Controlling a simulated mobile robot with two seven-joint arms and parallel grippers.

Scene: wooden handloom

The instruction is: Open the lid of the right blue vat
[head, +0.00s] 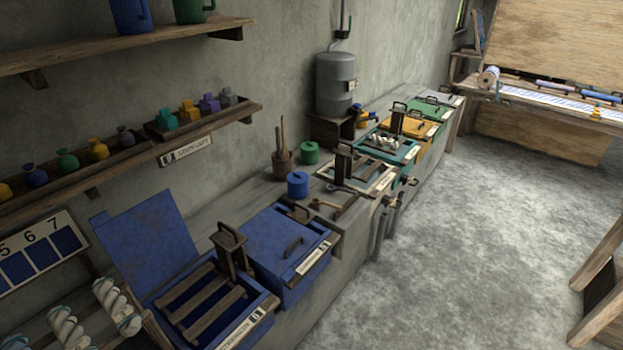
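The right blue vat (281,280) stands on the counter in the lower middle of the head view. Its blue lid (268,236) lies flat and shut on top, with a dark handle (293,247) near the front right. A pale label (311,259) is on its front edge. Left of it is another blue vat (258,308) with its lid (147,243) raised against the wall and a wooden rack (207,302) inside. Neither of my grippers shows in the head view.
A wooden post with a flat top (230,246) rises beside the shut lid's left edge. A blue canister (297,185) and small tools lie behind and right. Shelves (120,50) hang on the wall at left.

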